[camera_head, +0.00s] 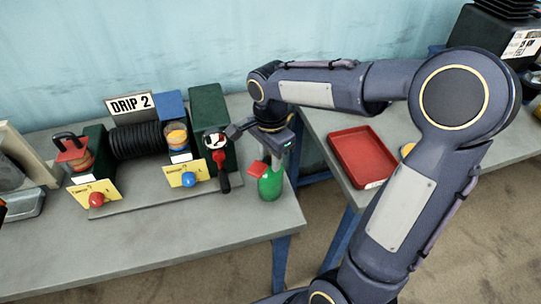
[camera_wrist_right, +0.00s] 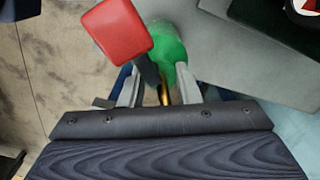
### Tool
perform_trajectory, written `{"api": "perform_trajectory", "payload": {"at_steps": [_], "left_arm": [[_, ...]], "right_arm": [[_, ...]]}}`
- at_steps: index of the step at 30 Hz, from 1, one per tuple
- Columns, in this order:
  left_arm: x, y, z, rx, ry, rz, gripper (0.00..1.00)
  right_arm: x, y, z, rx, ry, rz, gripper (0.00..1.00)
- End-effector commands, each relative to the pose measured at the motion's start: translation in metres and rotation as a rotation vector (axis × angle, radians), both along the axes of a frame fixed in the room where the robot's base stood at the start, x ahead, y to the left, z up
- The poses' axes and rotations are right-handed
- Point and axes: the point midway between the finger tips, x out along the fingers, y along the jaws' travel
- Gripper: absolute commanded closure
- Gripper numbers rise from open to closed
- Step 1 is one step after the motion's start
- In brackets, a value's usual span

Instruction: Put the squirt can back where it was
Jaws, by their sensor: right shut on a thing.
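The squirt can has a green body (camera_head: 270,187) and a red top piece (camera_head: 257,169). It is upright at the right front corner of the left table (camera_head: 200,248). My right gripper (camera_head: 272,153) reaches down from above and is shut on the can's upper part. In the right wrist view the red piece (camera_wrist_right: 117,29) is nearest the camera and the green body (camera_wrist_right: 167,48) is beyond the fingers (camera_wrist_right: 160,90). I cannot tell whether the can's base touches the table. My left gripper is not in view.
Left of the can stands a rig with a "DRIP 2" sign (camera_head: 130,103), a black coil (camera_head: 139,141), yellow tags and a red-and-black valve handle (camera_head: 221,170). A red tray (camera_head: 360,183) lies on the right table, across a gap. The left table's front is clear.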

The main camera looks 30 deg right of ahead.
Motion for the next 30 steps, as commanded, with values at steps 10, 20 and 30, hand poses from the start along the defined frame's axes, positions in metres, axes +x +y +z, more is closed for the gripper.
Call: {"api": "perform_trajectory", "payload": {"at_steps": [10,20,30], "left_arm": [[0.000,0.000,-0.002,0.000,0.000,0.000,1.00],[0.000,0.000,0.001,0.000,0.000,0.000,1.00],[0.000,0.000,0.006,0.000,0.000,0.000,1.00]], "right_arm": [[0.000,0.000,-0.003,0.000,0.000,0.000,0.49],[0.001,0.000,0.006,0.000,-0.003,0.000,0.49],[0.001,0.000,0.075,0.000,-0.007,0.000,0.49]]}}
